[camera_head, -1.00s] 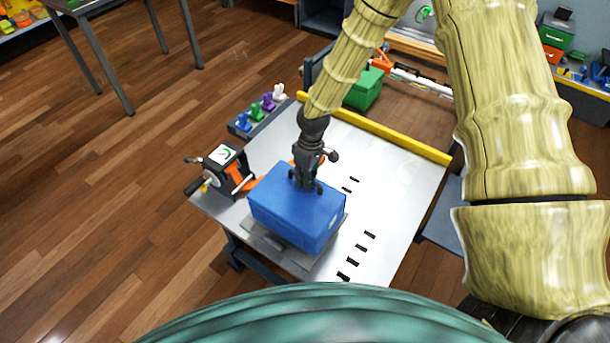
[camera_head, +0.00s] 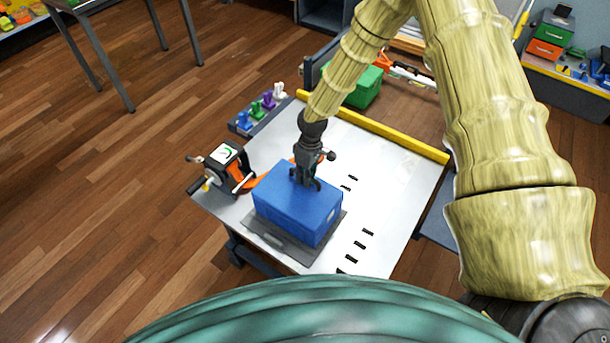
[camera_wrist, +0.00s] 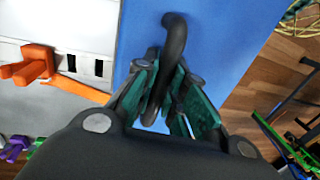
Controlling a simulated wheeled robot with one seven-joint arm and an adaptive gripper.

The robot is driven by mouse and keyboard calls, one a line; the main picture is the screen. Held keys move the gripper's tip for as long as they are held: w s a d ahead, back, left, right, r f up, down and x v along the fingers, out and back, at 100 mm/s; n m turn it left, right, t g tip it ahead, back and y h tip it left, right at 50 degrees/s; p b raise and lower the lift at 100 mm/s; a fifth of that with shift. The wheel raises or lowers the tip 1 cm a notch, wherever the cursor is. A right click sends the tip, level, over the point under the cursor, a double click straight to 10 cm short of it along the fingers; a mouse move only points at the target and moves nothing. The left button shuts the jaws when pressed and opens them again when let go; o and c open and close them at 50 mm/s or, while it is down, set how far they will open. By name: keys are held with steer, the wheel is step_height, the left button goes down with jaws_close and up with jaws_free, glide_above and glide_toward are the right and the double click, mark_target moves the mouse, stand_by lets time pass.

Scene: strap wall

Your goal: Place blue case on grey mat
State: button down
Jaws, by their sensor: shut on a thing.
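The blue case (camera_head: 297,207) is upright over the grey mat (camera_head: 275,243) on the pale table top. The mat's front and right margins show past the case; whether the case touches it I cannot tell. My gripper (camera_head: 306,182) is above the case, shut on its dark handle. In the wrist view my gripper (camera_wrist: 168,105) has its green-padded fingers around the curved handle (camera_wrist: 175,40), with the blue lid (camera_wrist: 225,40) beneath. The rest of the mat is hidden under the case.
A ratchet device with a dial (camera_head: 224,165) and orange strap stands left of the case. Coloured pegs (camera_head: 257,108) line the back left. A yellow bar (camera_head: 375,127) edges the table's back, with a green box (camera_head: 364,88) beyond.

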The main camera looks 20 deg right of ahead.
steer(key=c, duration=1.5)
jaws_free()
steer(key=shift+r, duration=0.1)
steer(key=shift+w+d+r+b, duration=0.25)
steer(key=shift+r+b, duration=0.3)
steer(key=shift+r, duration=1.4)
steer(key=shift+w+d+r+b, duration=0.2)
steer(key=shift+r+b, duration=0.35)
steer(key=shift+r, duration=1.4)
steer(key=shift+w+d+r+b, duration=0.15)
steer(key=shift+d+r+b, duration=0.3)
steer(key=shift+r, duration=1.5)
steer(key=shift+a, duration=0.2)
